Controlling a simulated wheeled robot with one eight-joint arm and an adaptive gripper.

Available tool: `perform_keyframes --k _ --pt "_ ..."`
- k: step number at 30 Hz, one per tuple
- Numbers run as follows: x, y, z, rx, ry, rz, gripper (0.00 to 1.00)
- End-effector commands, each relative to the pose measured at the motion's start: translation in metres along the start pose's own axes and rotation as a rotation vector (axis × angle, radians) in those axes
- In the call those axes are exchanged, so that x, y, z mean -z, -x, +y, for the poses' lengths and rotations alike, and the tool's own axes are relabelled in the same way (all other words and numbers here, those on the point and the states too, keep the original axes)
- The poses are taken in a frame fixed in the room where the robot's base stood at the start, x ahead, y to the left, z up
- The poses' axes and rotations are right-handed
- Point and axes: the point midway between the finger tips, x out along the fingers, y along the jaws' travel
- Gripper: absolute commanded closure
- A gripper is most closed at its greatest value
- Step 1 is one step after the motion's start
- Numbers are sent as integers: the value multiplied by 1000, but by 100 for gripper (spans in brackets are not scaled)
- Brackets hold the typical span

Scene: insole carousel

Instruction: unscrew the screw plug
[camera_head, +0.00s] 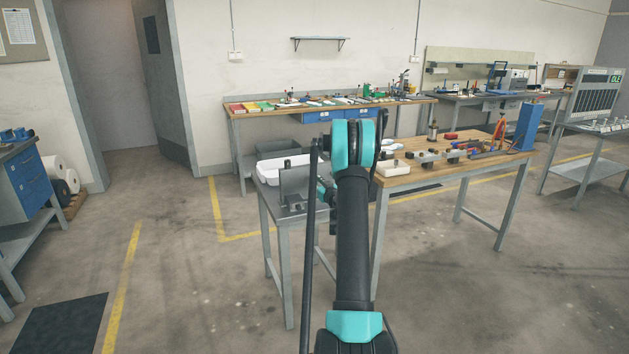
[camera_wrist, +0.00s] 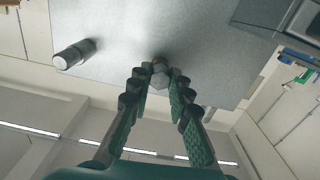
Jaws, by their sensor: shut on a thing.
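The screw plug (camera_wrist: 159,79) shows in the wrist view as a small light-grey hexagonal head at the face of a grey metal plate (camera_wrist: 205,45). My gripper (camera_wrist: 158,73) has its two fingers on either side of this head and is shut on it. The fingertips hide the plug's sides, and I cannot tell how far it sits in the plate. In the head view, the grey plate (camera_head: 292,184) stands upright on a small metal table. My arm and gripper (camera_head: 325,190) reach its right side there, and the plug is hidden.
A short metal cylinder (camera_wrist: 75,53) sticks out from the plate at left in the wrist view. A wooden workbench (camera_head: 400,181) with parts and tools adjoins at right.

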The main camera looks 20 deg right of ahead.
Motion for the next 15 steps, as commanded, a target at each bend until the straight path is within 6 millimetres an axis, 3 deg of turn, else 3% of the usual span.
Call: perform_keyframes --k 9,15 --pt "0 0 -1 2 374 0 100" --pt "0 0 -1 2 479 0 100"
